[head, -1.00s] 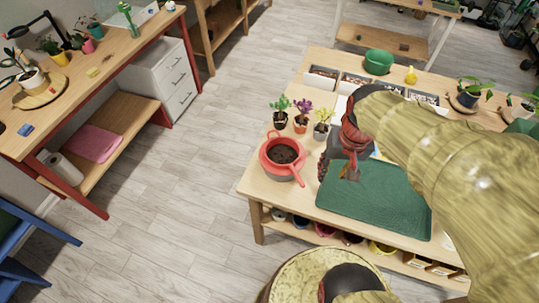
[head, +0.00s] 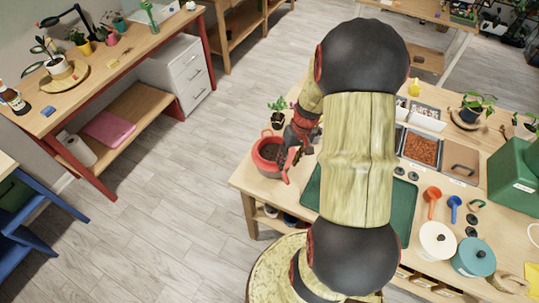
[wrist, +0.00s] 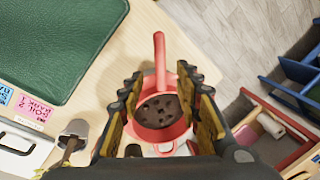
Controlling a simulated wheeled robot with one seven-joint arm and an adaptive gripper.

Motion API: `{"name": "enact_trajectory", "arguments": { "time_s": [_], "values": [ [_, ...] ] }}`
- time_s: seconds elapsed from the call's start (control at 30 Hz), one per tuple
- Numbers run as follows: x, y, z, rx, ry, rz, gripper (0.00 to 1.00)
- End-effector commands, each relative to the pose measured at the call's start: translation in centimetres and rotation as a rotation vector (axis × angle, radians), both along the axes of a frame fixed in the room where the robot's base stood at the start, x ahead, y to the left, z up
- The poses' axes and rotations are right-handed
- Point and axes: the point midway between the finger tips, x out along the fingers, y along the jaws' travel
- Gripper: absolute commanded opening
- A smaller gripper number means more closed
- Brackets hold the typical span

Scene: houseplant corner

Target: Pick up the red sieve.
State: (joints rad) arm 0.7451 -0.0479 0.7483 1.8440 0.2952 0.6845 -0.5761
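The red sieve (head: 268,154) sits near the left edge of the potting table. In the wrist view it (wrist: 157,138) lies between and beyond my finger pads, its straight red handle (wrist: 160,60) pointing up the picture. Dark brown material shows inside its rim. My gripper (wrist: 160,78) is open, with one finger on each side of the sieve and handle; no contact is clear. In the head view my gripper (head: 288,157) is over the sieve's right side and hides part of it.
A green mat (head: 311,190) lies to the right, mostly behind my arm. A small potted plant (head: 278,118) stands behind the sieve. Pots (head: 438,240), scoops (head: 432,196) and trays (head: 421,149) fill the table's right part. Floor is open left of the table.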

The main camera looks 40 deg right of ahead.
Motion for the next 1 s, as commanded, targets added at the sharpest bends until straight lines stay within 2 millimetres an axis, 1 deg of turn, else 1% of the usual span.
{"name": "enact_trajectory", "arguments": {
  "time_s": [0.2,0.37,0.43,0.6,0.7,0.93,1.0],
  "values": [
    [0.1,0.4,-2.0,0.001,0.001,0.008,0.34],
    [0.3,0.6,-3.0,0.0,0.0,0.008,0.34],
    [0.4,0.7,-3.7,0.001,0.001,0.008,0.34],
    [0.6,1.3,-6.2,0.002,0.003,0.009,0.34],
    [0.8,1.4,-7.3,0.001,0.002,0.006,0.34],
    [0.8,1.4,-7.5,-0.001,0.001,0.007,0.34],
    [0.8,1.5,-7.5,-0.001,0.001,0.007,0.31]
  ]
}}
